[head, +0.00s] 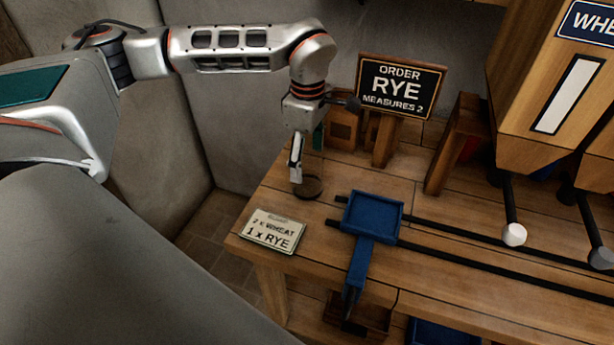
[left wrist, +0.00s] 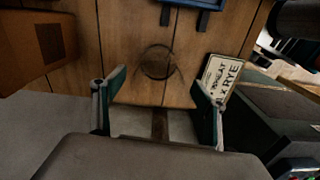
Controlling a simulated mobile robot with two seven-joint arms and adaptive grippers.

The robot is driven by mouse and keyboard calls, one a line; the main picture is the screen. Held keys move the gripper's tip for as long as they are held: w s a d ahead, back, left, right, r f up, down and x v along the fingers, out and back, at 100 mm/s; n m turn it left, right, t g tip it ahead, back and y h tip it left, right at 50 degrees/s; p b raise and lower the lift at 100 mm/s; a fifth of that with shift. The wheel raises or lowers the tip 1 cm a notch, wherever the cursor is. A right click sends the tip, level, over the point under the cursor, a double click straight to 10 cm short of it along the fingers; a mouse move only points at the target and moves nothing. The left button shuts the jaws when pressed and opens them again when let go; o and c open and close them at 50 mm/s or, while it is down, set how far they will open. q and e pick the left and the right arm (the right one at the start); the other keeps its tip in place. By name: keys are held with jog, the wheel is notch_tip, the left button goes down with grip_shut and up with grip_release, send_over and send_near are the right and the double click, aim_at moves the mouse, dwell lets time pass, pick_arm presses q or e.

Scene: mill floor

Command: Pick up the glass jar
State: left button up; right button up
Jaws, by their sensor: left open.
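The glass jar (head: 311,186) stands on the wooden bench near its left end, clear with a dark round base or rim. It also shows in the left wrist view as a faint dark ring (left wrist: 157,62), seen from above. My left gripper (head: 297,172) points down at the jar in the head view and partly covers it. In the left wrist view its two fingers (left wrist: 159,88) are spread wide, with the ring between and beyond them. Whether a finger touches the jar cannot be told. My right gripper is not in view.
A card reading 1 x RYE (head: 272,231) lies left of a blue tray (head: 373,215) on black rails. An order sign (head: 400,85) and a wooden post (head: 456,145) stand behind. A wooden hopper (head: 555,90) rises at right. The bench's left edge is close to the jar.

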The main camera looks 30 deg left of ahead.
pick_arm(q)
jog(key=f, duration=0.5)
jog(key=shift+w+f, duration=0.2)
jog(key=shift+f, duration=0.2)
jog(key=c, duration=1.4)
